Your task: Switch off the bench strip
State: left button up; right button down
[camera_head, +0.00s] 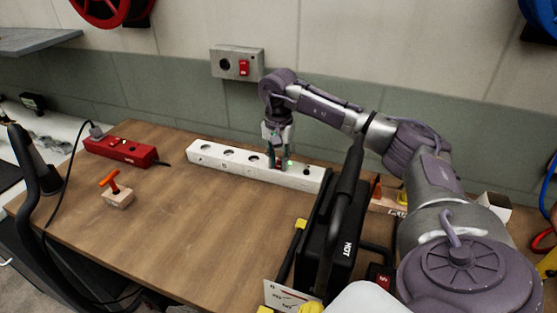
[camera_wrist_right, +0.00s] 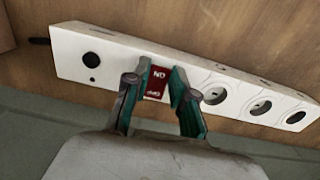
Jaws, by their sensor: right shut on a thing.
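The white bench strip (camera_head: 225,162) lies along the back of the wooden bench, with several round sockets along its top. It also shows in the right wrist view (camera_wrist_right: 235,75). Its red rocker switch (camera_wrist_right: 156,83), with ON and OFF lettering, sits between the sockets and a black round part (camera_wrist_right: 91,60). My right gripper (camera_head: 279,166) reaches down onto the strip at the switch. In the right wrist view its two green-padded fingers (camera_wrist_right: 158,88) are on either side of the switch, closed on it. My left gripper is not in view.
A red power strip (camera_head: 120,151) lies at the left, near a small wooden block with an orange handle (camera_head: 117,195). A black case marked HOT (camera_head: 335,240) stands at the front right. A wall box with a red switch (camera_head: 237,63) is behind. The middle bench is clear.

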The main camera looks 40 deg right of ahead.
jog(key=shift+d+r+y+p, duration=0.1)
jog(key=shift+r+y+p, duration=0.15)
jog(key=shift+y+p, duration=0.25)
jog(key=shift+w+d+g+y+p, duration=0.2)
jog(key=shift+g+y+p, duration=0.15)
jog(key=shift+g+y, duration=0.4)
jog(key=c, duration=1)
grip_release()
jog(key=shift+o, duration=0.2)
jog(key=v, duration=1.2)
